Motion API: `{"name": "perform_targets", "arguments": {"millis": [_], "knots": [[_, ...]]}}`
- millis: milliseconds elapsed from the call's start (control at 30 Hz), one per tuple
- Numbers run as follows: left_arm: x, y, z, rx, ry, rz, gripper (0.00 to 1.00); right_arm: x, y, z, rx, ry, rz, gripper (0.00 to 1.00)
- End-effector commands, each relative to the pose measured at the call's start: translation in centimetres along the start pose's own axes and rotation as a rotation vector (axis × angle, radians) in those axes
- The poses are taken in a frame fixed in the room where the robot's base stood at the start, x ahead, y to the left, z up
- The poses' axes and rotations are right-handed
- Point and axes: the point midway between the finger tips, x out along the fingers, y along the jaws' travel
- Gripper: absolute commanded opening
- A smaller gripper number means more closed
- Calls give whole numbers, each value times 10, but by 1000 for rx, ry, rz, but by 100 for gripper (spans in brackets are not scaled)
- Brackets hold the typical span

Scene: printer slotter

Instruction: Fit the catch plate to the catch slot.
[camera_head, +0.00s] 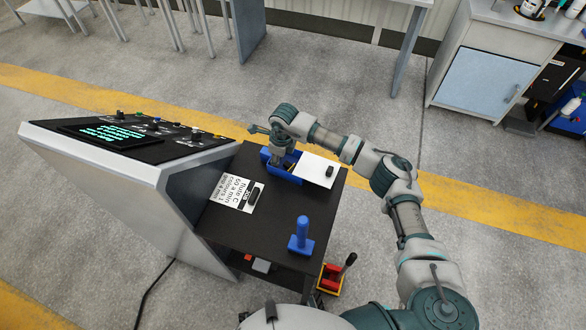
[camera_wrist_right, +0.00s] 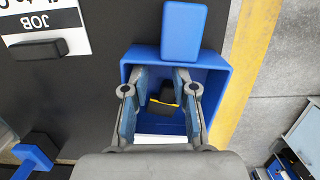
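My right gripper (camera_head: 279,161) points down into a blue open box (camera_wrist_right: 222,95) on the dark table. In the right wrist view its two fingers (camera_wrist_right: 161,105) stand apart inside the box walls. A small dark piece with a yellow edge (camera_wrist_right: 166,97) lies between and below them, with no clear contact. I cannot tell for certain whether this piece is the catch plate. The box also shows in the head view (camera_head: 286,174), partly hidden by the gripper. I cannot make out the catch slot. My left gripper is not in view.
A white plate with a black grip (camera_head: 316,166) is right of the box. A printed card (camera_head: 238,193) lies left. A blue upright handle (camera_head: 301,236) stands near the front. The grey console (camera_head: 110,185) borders the table's left. Bare table (camera_head: 262,226) lies between card and handle.

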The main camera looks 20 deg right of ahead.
Motion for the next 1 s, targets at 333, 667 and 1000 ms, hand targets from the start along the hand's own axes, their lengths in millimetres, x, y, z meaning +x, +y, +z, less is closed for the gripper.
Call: {"name": "perform_targets", "arguments": {"millis": [333, 667, 1000], "knots": [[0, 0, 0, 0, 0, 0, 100, -54, -1, 0, 0, -2, -4, 27], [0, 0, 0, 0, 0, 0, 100, -111, -1, 0, 0, 0, -1, 27], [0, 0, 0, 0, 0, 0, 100, -119, -1, 0, 0, 0, 1, 27]]}}
